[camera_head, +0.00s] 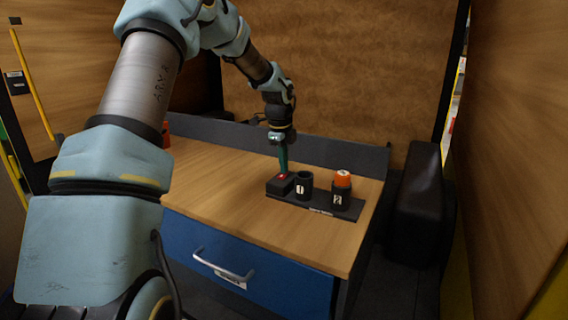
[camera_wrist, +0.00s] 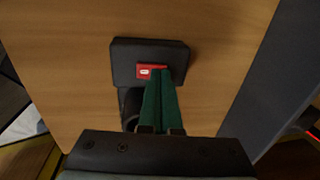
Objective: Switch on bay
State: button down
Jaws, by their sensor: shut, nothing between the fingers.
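The bay switch is a black box (camera_wrist: 126,60) with a small red rocker (camera_wrist: 144,71) bearing a white mark. In the head view the switch box (camera_head: 279,186) stands at the left end of a black strip on the wooden bench. My gripper (camera_wrist: 160,72) has green fingers, shut together with nothing between them. It points down at the switch, and its tips overlap the right part of the red rocker in the wrist view. I cannot tell whether the tips touch it. In the head view my gripper (camera_head: 283,170) is directly above the switch box.
Two black holders stand right of the switch: holder 1 (camera_head: 304,188), with nothing seen in it, and holder 2 (camera_head: 340,198) with an orange-topped item (camera_head: 343,178). A blue drawer (camera_head: 255,280) with a handle (camera_head: 222,268) is under the bench (camera_head: 230,205). A low grey wall (camera_head: 340,153) runs behind.

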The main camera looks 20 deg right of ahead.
jog(key=shift+f, duration=0.1)
jog(key=shift+d+f, duration=0.1)
jog(key=shift+f, duration=0.15)
jog(key=shift+s+a, duration=0.6)
dwell(0.3)
